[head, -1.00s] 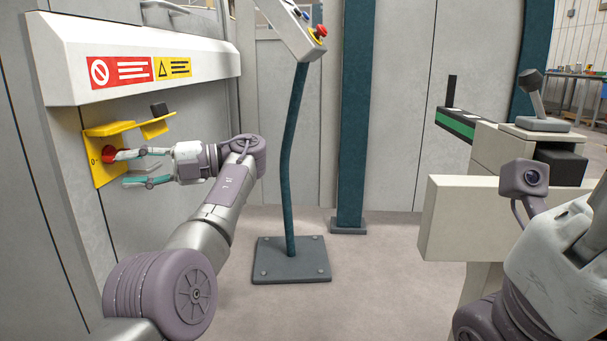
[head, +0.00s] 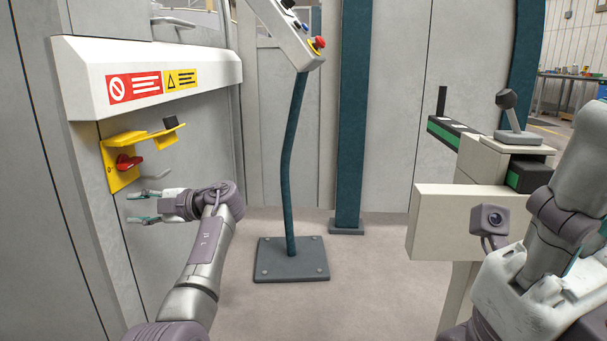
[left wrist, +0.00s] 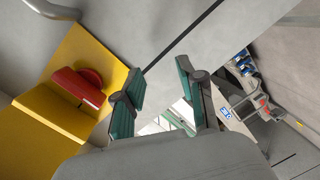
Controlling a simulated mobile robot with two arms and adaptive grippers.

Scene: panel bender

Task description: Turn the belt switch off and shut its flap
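The belt switch is a red rotary handle (head: 128,162) on a yellow wall plate (head: 119,179). Its handle points roughly sideways toward the right. The yellow flap (head: 150,133) is raised, standing out above the handle, with a black block near its outer end. My left gripper (head: 134,207) is open and empty, below the switch and apart from it. The left wrist view shows the red handle (left wrist: 78,87) and yellow plate (left wrist: 84,52) left of the parted teal fingers (left wrist: 157,88). My right arm is at the lower right; its fingers cannot be made out.
A white housing (head: 160,72) with red and yellow warning labels overhangs the switch. A control pendant on a teal post (head: 290,170) stands right of my left arm. A beige joystick console (head: 455,228) stands at right.

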